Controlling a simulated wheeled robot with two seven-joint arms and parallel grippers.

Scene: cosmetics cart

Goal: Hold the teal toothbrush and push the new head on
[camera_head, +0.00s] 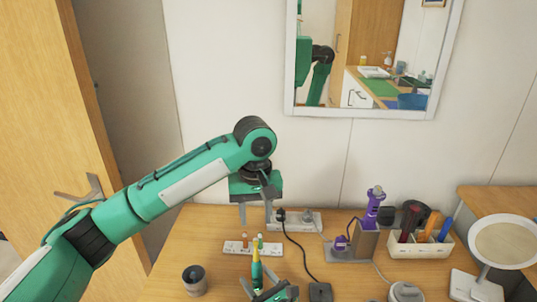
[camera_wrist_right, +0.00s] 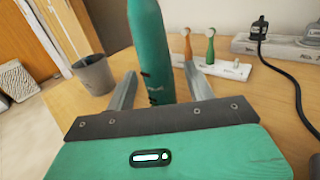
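The teal toothbrush (camera_head: 257,273) stands roughly upright at the front of the wooden table, with a yellow upper part. Its handle (camera_wrist_right: 150,45) fills the middle of the right wrist view; its lower end is hidden behind my gripper. My right gripper (camera_head: 270,293) is at the handle, with its fingers (camera_wrist_right: 160,84) apart on either side and a gap visible at the right finger. A white holder (camera_head: 235,247) behind the toothbrush carries an orange head (camera_wrist_right: 187,45) and a green head (camera_wrist_right: 210,46). My left gripper (camera_head: 255,215) is open and empty above and behind the holder.
A grey cup (camera_head: 195,285) stands left of the toothbrush. A power strip (camera_head: 310,221) with a black cable lies behind. A purple device (camera_head: 374,205) on a stand, a white organizer (camera_head: 440,247) and a round mirror (camera_head: 503,243) stand to the right.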

